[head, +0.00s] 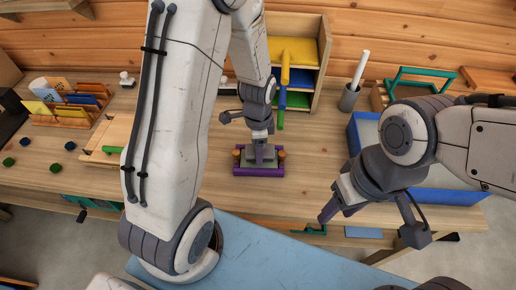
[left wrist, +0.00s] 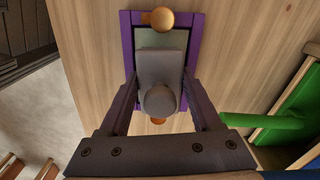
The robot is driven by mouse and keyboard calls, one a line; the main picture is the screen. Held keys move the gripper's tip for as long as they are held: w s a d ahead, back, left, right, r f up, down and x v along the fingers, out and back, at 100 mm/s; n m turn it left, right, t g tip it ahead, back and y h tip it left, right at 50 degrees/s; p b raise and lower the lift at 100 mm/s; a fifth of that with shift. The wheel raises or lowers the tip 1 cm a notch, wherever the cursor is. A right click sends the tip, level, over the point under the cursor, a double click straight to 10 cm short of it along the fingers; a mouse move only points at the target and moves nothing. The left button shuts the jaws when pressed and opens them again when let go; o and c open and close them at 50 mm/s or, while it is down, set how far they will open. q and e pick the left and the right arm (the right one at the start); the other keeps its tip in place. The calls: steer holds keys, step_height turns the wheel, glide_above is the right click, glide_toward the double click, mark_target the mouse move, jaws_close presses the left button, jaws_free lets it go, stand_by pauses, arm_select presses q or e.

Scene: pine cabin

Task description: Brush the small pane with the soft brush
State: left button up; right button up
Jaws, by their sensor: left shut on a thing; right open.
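The small pane (left wrist: 147,38) is a pale green-grey sheet in a purple frame (head: 258,172), lying on the wooden bench with an orange knob at either end. My left gripper (head: 260,148) points down over it and is shut on the grey soft brush. In the left wrist view the brush (left wrist: 160,75) sits between the two fingers, over the middle of the pane and hiding much of it. I cannot tell whether the brush touches the pane. My right gripper (head: 371,222) is open and empty near the bench's front edge.
A cubby (head: 322,60) with yellow, blue and green shelves stands behind the pane. A blue tray (head: 440,196) lies behind my right gripper. A dark cup (head: 349,99) stands at the back, and a card rack (head: 75,104) is at left. Bench right of the pane is clear.

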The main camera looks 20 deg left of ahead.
arm_select(q)
steer(key=shift+f+b, duration=0.35)
steer(key=shift+f, duration=0.2)
steer(key=shift+s, duration=0.15)
steer(key=shift+s+d+r, duration=0.1)
steer(key=shift+s+d, duration=0.05)
steer(key=shift+s, duration=0.25)
steer(key=shift+w+a+p, duration=0.15)
steer(key=shift+w+a, duration=0.05)
steer(key=shift+w, duration=0.35)
steer(key=shift+w+a+p, duration=0.15)
steer(key=shift+w, duration=0.35)
steer(key=shift+s, duration=0.1)
